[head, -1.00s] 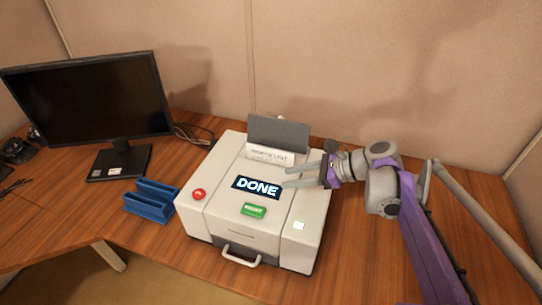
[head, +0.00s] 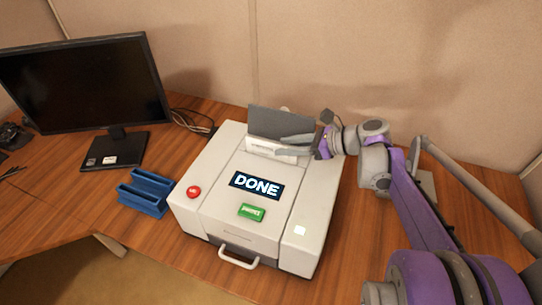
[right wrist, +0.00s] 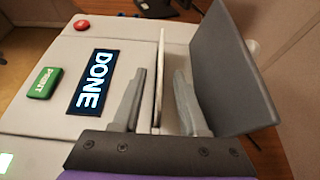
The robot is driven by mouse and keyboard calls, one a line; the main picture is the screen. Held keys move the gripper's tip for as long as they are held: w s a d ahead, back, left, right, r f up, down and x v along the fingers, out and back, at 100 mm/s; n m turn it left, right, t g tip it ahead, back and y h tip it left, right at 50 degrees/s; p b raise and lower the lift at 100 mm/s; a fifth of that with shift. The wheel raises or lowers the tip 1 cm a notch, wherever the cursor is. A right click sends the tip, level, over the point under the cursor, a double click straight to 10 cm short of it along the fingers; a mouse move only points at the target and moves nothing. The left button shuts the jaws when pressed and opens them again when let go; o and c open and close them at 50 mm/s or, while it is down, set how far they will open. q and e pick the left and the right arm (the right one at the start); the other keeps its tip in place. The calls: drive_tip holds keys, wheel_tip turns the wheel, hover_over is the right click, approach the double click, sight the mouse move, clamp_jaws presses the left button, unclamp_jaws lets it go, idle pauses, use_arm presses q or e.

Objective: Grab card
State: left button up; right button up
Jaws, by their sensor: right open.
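A white card (head: 258,144) stands in the slot at the back of the white printer (head: 222,167), in front of a grey upright panel (head: 268,120). In the right wrist view the card (right wrist: 158,70) shows edge-on between my fingers, with a gap on each side. My right gripper (head: 281,147) is open around the card from its right side; it also shows in the right wrist view (right wrist: 160,85). The fingers partly hide the card in the head view. My left gripper is not in view.
The printer has a DONE screen (head: 256,186), a green button (head: 251,212), a red button (head: 194,192) and a front handle (head: 239,261). A blue slotted holder (head: 146,194) stands left of it. A monitor (head: 85,85) stands at the back left.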

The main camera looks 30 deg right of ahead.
sight(271, 147)
drive_tip(key=x, duration=0.5)
drive_tip(key=shift+w+r, duration=0.1)
drive_tip(key=shift+w, duration=0.05)
drive_tip(key=shift+c, duration=0.3)
clamp_jaws()
